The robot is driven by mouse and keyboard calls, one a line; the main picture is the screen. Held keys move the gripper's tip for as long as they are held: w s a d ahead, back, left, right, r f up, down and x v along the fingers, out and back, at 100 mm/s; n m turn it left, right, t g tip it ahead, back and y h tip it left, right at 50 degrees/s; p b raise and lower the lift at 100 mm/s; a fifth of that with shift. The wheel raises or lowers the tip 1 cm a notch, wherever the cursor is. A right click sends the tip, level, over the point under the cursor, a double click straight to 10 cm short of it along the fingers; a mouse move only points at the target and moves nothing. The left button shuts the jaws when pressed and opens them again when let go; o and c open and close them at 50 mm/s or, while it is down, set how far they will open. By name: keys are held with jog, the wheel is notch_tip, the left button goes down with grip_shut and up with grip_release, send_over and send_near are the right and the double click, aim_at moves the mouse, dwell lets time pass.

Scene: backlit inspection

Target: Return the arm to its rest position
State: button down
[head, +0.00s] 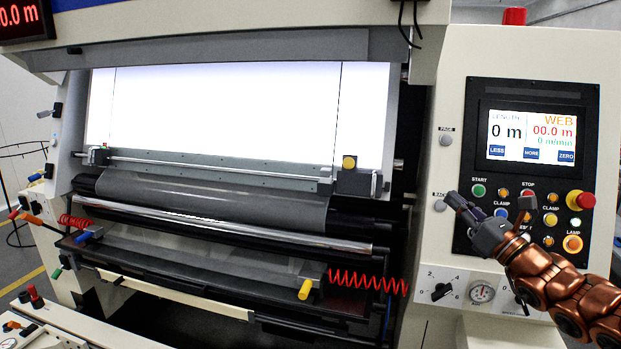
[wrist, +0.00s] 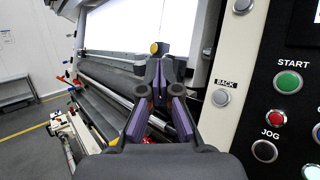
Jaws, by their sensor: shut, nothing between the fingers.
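My gripper (head: 456,202) is in front of the control panel on the right of the machine in the head view. Its dark fingers point left, and in the picture the tips lie close to the BACK button (head: 440,206). In the wrist view my gripper (wrist: 160,72) is shut and empty, with purple pads on the fingers. The BACK button (wrist: 221,97) shows there to the right of the fingers, apart from them. My copper-coloured arm comes in from the lower right of the head view and hides part of the panel's lower buttons.
The control panel (head: 590,130) carries a lit screen (head: 532,135), a green START button (head: 479,191) and a red emergency knob (head: 586,200). To the left are the bright inspection window (head: 230,110), a chrome roller (head: 220,228) and a red coiled hose (head: 370,283).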

jog(key=s+a+f+n+g+y, duration=0.1)
jog(key=s+a+n+g+y, duration=0.2)
jog(key=a+n+g, duration=0.5)
jog(key=s+a+f+n+g+y, duration=0.1)
jog(key=s+a+f+n+y, duration=0.2)
jog(key=a, duration=0.9)
jog(key=s+a+f+n+g+h, duration=0.1)
jog(key=s+a+f+n+g, duration=0.35)
jog(key=s+a, duration=0.2)
jog(key=s+a+f+n+g+h, duration=0.25)
jog(key=s+a+n+g, duration=0.2)
jog(key=s, duration=0.35)
jog(key=s+d+f+n+g+h, duration=0.25)
jog(key=s+f+n, duration=0.2)
jog(key=s, duration=0.25)
jog(key=s+d+f+n+g+h, duration=0.1)
jog(key=s+d+f+n+h, duration=0.25)
jog(key=s+f, duration=0.3)
jog(key=s+d+f+n+h, duration=0.1)
jog(key=s+d+n+h, duration=0.2)
jog(key=d, duration=0.6)
jog(key=s+h, duration=0.2)
jog(key=h, duration=0.1)
jog(key=shift+s+d, duration=0.15)
jog(key=shift+s, duration=0.15)
jog(key=shift+d+f, duration=0.1)
